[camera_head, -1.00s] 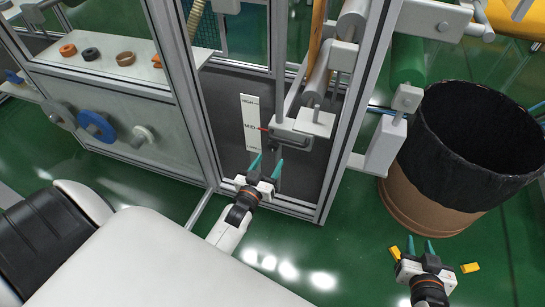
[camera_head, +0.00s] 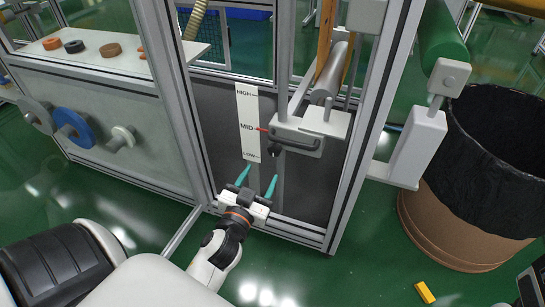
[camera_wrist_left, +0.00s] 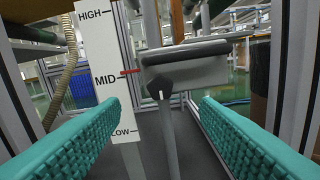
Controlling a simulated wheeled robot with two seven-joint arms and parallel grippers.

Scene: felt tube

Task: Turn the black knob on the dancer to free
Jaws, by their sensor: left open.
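The dancer (camera_head: 327,122) is a pale grey carriage on a vertical post inside the framed bay. Its red pointer (camera_head: 262,129) is at MID on the white scale (camera_head: 248,110). The black knob (camera_head: 274,150) is low on the dancer's front; in the left wrist view the knob (camera_wrist_left: 172,80) is just right of centre, with a small white mark at its lower left. My left gripper (camera_head: 261,174) is open and empty, below and in front of the knob, apart from it. Its teal fingers (camera_wrist_left: 160,106) flank the knob in the wrist view. My right gripper is out of view.
Frame posts (camera_head: 185,130) stand on both sides of the bay. A black-lined bin (camera_head: 455,225) and a grey bracket arm (camera_head: 418,145) are at the right. A yellow block (camera_head: 425,292) lies on the green floor. A shelf with rings (camera_head: 170,55) is at the left.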

